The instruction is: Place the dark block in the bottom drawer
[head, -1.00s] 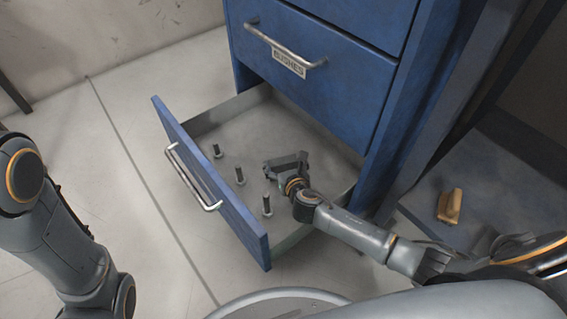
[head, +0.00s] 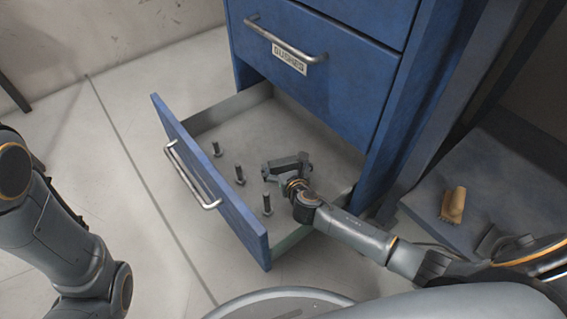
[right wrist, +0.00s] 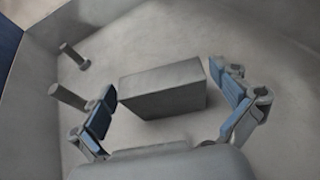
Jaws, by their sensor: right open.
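The dark block (right wrist: 163,90) is a grey box lying on the floor of the open bottom drawer (head: 235,130). My right gripper (head: 287,170) is down inside the drawer and open. In the right wrist view its two fingers stand on either side of the block, with a visible gap at the right finger; whether the left finger touches it I cannot tell. In the head view the block is hard to tell apart from the fingers. My left gripper is out of the picture; only the left arm shows at the left edge.
Several upright bolts (head: 239,175) stand in the drawer left of my gripper, close to the drawer front (head: 210,185). A closed labelled drawer (head: 310,75) is above. A yellowish brush-like object (head: 453,205) lies on a dark surface at the right.

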